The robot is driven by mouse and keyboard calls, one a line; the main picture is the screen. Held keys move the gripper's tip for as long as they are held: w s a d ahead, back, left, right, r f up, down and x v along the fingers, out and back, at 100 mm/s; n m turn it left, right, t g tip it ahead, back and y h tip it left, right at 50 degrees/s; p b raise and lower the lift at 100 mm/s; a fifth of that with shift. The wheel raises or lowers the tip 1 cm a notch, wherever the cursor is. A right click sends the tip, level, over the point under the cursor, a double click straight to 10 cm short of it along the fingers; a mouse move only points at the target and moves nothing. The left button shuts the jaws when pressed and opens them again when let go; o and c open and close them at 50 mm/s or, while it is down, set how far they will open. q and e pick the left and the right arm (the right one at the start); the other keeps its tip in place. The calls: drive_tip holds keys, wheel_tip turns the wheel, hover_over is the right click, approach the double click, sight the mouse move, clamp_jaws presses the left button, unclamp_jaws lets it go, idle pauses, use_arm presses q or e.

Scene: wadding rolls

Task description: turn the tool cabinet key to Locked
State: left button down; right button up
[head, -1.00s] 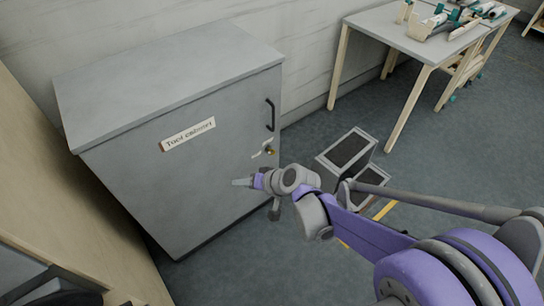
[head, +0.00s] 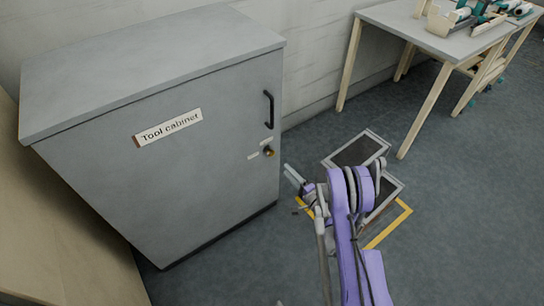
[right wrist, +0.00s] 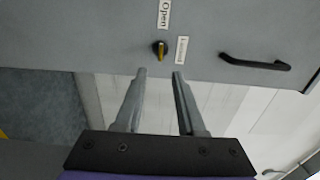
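The grey tool cabinet (head: 190,180) stands at the left in the head view, its door shut and a "Tool cabinet" label (head: 168,127) on it. The small brass key (head: 269,152) sits in a dark lock near the door's right edge. In the right wrist view the key (right wrist: 161,48) lies in line with the "Open" label (right wrist: 165,14); a second label (right wrist: 182,50), too small to read surely, is beside it. My right gripper (right wrist: 159,74) is open and empty, its fingertips short of the key and apart from it. My left gripper is not in view.
A black door handle (head: 269,109) is above the key. A dark-topped step (head: 358,150) stands on the floor right of the cabinet, by yellow floor tape (head: 390,228). A table (head: 440,35) with items is at the back right. Floor at the right is clear.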

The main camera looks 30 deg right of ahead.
sight(273, 155)
drive_tip(key=w+p, duration=0.1)
drive_tip(key=w, duration=0.2)
drive_tip(key=w+p, duration=0.2)
drive_tip(key=w, duration=0.2)
drive_tip(key=w+a+p, duration=0.1)
drive_tip(key=w, duration=0.2)
drive_tip(key=shift+w+p, duration=0.35)
clamp_jaws()
